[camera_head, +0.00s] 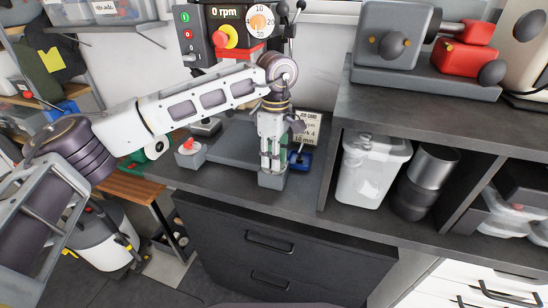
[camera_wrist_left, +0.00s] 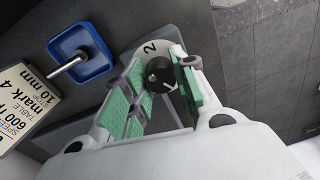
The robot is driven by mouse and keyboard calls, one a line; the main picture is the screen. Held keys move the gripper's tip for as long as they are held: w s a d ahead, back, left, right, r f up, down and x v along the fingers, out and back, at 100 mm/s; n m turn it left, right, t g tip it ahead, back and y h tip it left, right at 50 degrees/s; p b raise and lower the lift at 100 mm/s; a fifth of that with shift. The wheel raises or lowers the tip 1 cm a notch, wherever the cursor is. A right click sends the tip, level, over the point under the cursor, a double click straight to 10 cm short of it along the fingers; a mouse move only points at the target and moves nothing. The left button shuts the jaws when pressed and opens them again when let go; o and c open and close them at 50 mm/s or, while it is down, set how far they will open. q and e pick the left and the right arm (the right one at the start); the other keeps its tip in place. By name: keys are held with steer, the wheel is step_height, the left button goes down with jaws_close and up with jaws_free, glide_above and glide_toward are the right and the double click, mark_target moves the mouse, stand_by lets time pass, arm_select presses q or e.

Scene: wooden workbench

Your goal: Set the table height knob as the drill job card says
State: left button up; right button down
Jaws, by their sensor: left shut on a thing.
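The table height knob (camera_wrist_left: 158,72) is a small black knob on a pale round dial, seen in the left wrist view. The numeral 2 shows on the dial beside it; a white mark shows on the knob, and the rest of the dial is hidden by the fingers. My left gripper (camera_wrist_left: 160,88) has its green-padded fingers on either side of the knob and is shut on it. In the head view my left gripper (camera_head: 271,158) points down at a grey block (camera_head: 271,181). The job card (camera_wrist_left: 25,95) reads in part "600", "TABLE mark 4" and "STOP 10 mm". My right gripper is not in view.
A blue tray (camera_wrist_left: 82,52) with a metal pin lies close to the gripper. A red-topped box (camera_head: 189,153) stands to the left. The drill's control panel (camera_head: 222,36) reads 0 rpm. A white bin (camera_head: 371,172) stands in the shelf at right.

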arm_select(q)
steer(key=m, duration=0.2)
steer(key=shift+m, duration=0.3)
steer(key=m, duration=0.2)
steer(key=shift+m+b, duration=0.3)
steer(key=shift+m, duration=0.4)
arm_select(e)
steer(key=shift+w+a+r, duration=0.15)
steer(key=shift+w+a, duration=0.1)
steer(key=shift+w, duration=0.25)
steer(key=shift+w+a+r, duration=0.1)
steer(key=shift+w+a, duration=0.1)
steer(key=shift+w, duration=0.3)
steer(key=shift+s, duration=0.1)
arm_select(q)
steer(key=o, duration=1)
steer(key=shift+o, duration=0.2)
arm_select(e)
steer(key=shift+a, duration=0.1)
